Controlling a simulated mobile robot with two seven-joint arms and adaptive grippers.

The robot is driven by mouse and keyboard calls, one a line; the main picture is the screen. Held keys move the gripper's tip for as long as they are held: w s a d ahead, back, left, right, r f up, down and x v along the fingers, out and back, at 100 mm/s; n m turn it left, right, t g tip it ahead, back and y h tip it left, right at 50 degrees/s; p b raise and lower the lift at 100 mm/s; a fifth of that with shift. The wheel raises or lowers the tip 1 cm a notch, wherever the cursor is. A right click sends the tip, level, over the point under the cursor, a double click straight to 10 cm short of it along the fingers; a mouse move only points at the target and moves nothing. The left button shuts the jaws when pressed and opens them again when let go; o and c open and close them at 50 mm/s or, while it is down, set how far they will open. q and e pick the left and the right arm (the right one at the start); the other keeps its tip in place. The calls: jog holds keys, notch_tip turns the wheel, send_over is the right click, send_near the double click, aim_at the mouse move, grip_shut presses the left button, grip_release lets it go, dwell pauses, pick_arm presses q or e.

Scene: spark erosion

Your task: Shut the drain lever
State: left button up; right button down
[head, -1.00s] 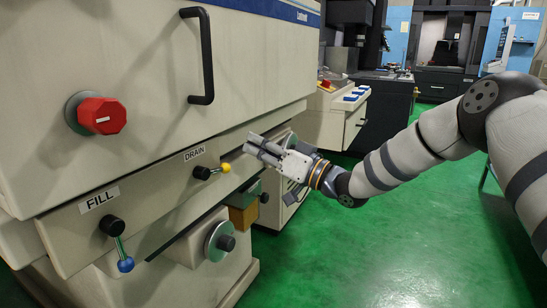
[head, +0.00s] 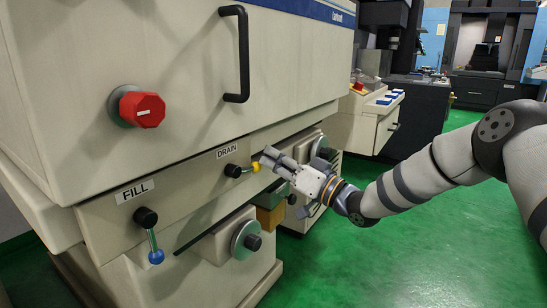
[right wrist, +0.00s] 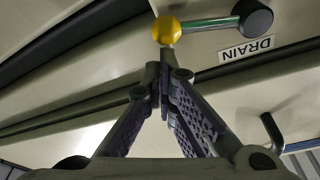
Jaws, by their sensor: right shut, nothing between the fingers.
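The drain lever (head: 243,170) sits under the DRAIN label (head: 229,150) on the machine's front panel. It has a black hub, a short metal rod and a yellow knob (head: 256,167), and it points right, roughly level. In the right wrist view, the yellow knob (right wrist: 167,30) is just beyond my fingertips, with the rod (right wrist: 210,25) running to the black hub (right wrist: 255,18). My right gripper (head: 268,158) is shut and empty, its tips close beside the knob. I cannot tell if they touch it. My left gripper is not in view.
The fill lever (head: 151,236) with a blue knob hangs down at lower left under the FILL label (head: 135,190). A red octagonal knob (head: 141,109) and a black door handle (head: 241,55) stick out above. Green floor (head: 400,240) is clear at right.

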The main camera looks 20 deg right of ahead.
jog(key=shift+f+m, duration=0.35)
jog(key=shift+m, duration=0.25)
jog(key=s+a+f+m+h, duration=0.2)
jog(key=f+m, duration=0.2)
jog(key=m, duration=0.3)
jog(key=s+a+f+m+g+h, duration=0.1)
jog(key=f+m, duration=0.3)
jog(key=m, duration=0.4)
jog(key=shift+s+a+f+h, duration=0.2)
jog(key=shift+s+a+h, duration=0.2)
jog(key=shift+a, duration=0.5)
